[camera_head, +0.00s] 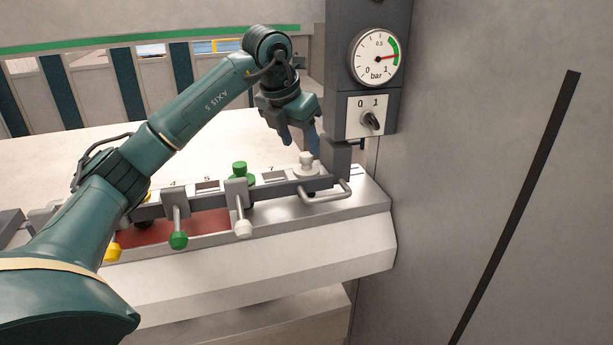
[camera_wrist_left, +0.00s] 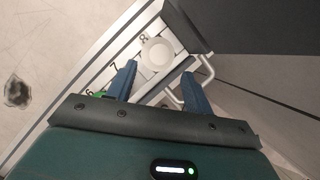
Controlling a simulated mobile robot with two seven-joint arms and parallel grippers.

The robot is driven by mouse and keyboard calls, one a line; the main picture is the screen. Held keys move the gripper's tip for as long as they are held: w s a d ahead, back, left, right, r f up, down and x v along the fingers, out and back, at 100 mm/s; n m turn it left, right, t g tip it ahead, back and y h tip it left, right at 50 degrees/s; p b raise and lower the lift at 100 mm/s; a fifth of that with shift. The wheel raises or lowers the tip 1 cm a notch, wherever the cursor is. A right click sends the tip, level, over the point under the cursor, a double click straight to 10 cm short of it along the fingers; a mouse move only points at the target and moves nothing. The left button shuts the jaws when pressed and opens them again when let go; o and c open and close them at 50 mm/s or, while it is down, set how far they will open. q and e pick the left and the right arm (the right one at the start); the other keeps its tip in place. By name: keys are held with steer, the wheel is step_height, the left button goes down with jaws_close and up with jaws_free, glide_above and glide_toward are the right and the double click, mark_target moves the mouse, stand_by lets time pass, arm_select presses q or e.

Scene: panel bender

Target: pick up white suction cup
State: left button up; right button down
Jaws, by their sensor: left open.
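The white suction cup (camera_head: 306,160) sits upright on the rail at the right end of the bench, beside the dark post. In the left wrist view the round white cup (camera_wrist_left: 157,51) lies near the slot marked 8, just beyond the fingertips and between their lines. My left gripper (camera_head: 299,140) points down above the cup, its blue fingers apart. The open fingers also show in the left wrist view (camera_wrist_left: 159,72), with nothing between them. My right gripper is in neither view.
A green knob (camera_head: 239,170) stands left of the cup. Levers with green (camera_head: 178,240), white (camera_head: 243,229) and yellow (camera_head: 113,253) ends stick out in front. A metal loop handle (camera_head: 328,192) and a pressure gauge post (camera_head: 352,150) are close on the right.

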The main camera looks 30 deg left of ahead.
mark_target(304, 156)
arm_select(q)
steer(key=shift+p+x, duration=0.35)
steer(key=shift+x, duration=2.45)
steer(key=shift+w+a, duration=0.1)
steer(key=shift+a, duration=0.05)
steer(key=shift+r, duration=0.1)
jaws_close()
